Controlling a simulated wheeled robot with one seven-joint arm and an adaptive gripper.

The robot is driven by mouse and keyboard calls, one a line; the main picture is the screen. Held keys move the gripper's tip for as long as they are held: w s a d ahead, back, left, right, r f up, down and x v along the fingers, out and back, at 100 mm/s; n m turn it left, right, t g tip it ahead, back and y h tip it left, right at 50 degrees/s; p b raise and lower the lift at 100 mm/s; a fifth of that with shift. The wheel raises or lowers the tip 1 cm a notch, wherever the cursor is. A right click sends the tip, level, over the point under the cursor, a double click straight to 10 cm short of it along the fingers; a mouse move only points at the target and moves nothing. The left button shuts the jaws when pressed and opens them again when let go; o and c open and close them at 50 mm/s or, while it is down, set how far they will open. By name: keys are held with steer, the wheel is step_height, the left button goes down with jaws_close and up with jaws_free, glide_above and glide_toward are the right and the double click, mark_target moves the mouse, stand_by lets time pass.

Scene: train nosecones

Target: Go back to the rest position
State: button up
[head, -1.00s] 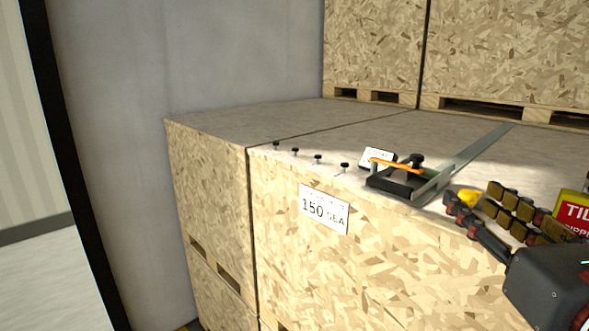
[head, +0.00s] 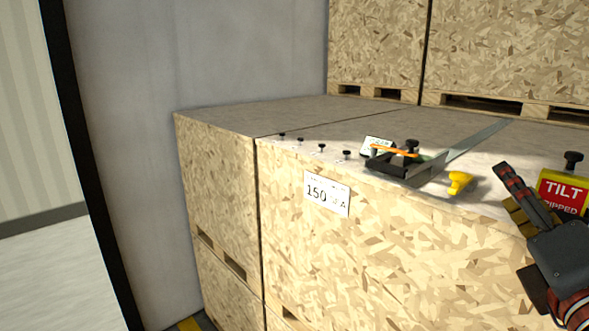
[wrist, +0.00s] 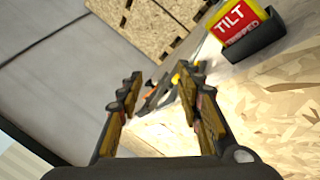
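My gripper (head: 513,190) is at the right edge of the head view, in front of the crate top's front edge. In the wrist view my gripper (wrist: 160,84) shows two ribbed fingers apart with nothing between them. A yellow piece (head: 459,182) lies on the crate top to the left of my gripper. A black fixture with an orange strip (head: 400,162) and a long metal bar (head: 470,144) lies further left.
A red and yellow TILT indicator (head: 564,190) stands right of my gripper; it also shows in the wrist view (wrist: 237,24). Several black knobs (head: 321,148) line the front edge of the wooden crate (head: 400,240). More crates (head: 500,50) stand behind.

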step_height(320, 180, down, 22)
steer(key=d+f+m+g+h+b, duration=0.15)
steer(key=m+g, duration=0.55)
steer(key=m, duration=1)
steer(key=s+a+f+m+g+y+b, duration=0.1)
steer(key=s+a+f+m+g+y, duration=0.2)
steer(key=a+f, duration=0.3)
steer(key=s+a+f+m+g+y, duration=0.3)
steer(key=s+a+f, duration=0.1)
steer(key=f, duration=0.6)
steer(key=shift+s+a+f+m+g+b, duration=0.25)
steer(key=shift+s+a+m+g+b, duration=0.1)
steer(key=shift+a, duration=0.5)
